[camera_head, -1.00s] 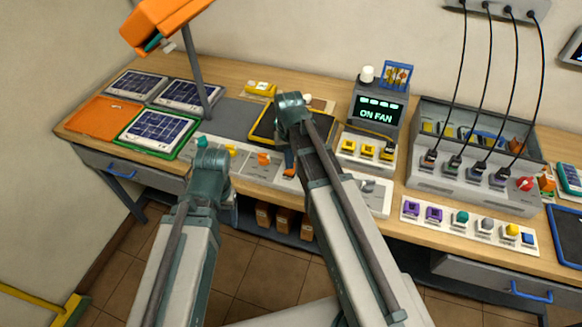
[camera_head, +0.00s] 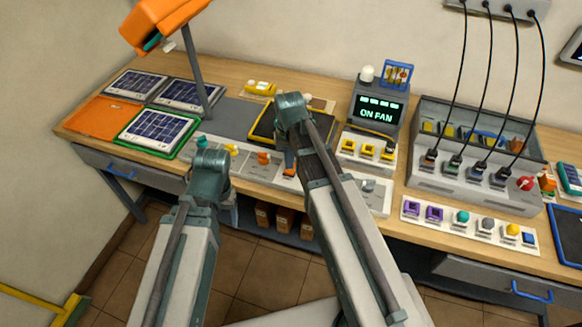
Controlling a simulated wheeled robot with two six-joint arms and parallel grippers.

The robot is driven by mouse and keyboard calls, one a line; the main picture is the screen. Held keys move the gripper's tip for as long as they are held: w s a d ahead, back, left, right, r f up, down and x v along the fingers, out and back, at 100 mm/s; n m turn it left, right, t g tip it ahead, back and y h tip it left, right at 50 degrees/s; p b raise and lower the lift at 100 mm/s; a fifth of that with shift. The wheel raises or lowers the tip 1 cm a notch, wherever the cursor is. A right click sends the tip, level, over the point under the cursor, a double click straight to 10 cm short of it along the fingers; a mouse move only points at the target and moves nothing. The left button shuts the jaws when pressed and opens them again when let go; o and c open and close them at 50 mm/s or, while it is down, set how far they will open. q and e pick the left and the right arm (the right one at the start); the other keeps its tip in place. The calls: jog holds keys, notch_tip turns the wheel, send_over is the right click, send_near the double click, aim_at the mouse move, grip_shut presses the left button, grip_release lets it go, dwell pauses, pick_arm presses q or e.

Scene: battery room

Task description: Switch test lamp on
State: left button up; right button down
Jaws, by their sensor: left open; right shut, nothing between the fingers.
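A grey box with a lit screen (camera_head: 376,110) reading "ON FAN" stands at the back of the bench. A white dome lamp (camera_head: 367,74) sits on top of it and looks unlit. A long pale control panel (camera_head: 240,165) with teal, yellow and orange levers runs along the front of the bench, partly hidden by my arms. My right gripper (camera_head: 290,168) points down at this panel, shut and empty, mostly hidden by its wrist; contact with a lever cannot be told. My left gripper (camera_head: 228,212) is open and low at the bench's front edge, largely hidden by its wrist.
A yellow switch panel (camera_head: 365,148) sits below the screen, a coloured button panel (camera_head: 470,224) to the right. A grey cabled unit (camera_head: 470,185) stands behind it. Solar panels (camera_head: 157,131) lie left, near an orange desk lamp (camera_head: 160,20) on a grey pole.

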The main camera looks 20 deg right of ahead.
aim_at(288, 172)
jog(key=shift+f+b, duration=0.75)
jog(key=shift+f, duration=0.05)
jog(key=shift+r, duration=0.1)
notch_tip(288, 172, up, 7)
jog(key=p, duration=0.7)
dwell(0.4)
jog(key=shift+s+a, duration=0.25)
jog(key=s+a+n+h, duration=0.1)
jog(key=s+a+n, duration=0.3)
jog(key=s+a, duration=0.6)
jog(key=s, duration=0.3)
jog(key=shift+s+n, duration=0.3)
jog(key=shift+s, duration=0.1)
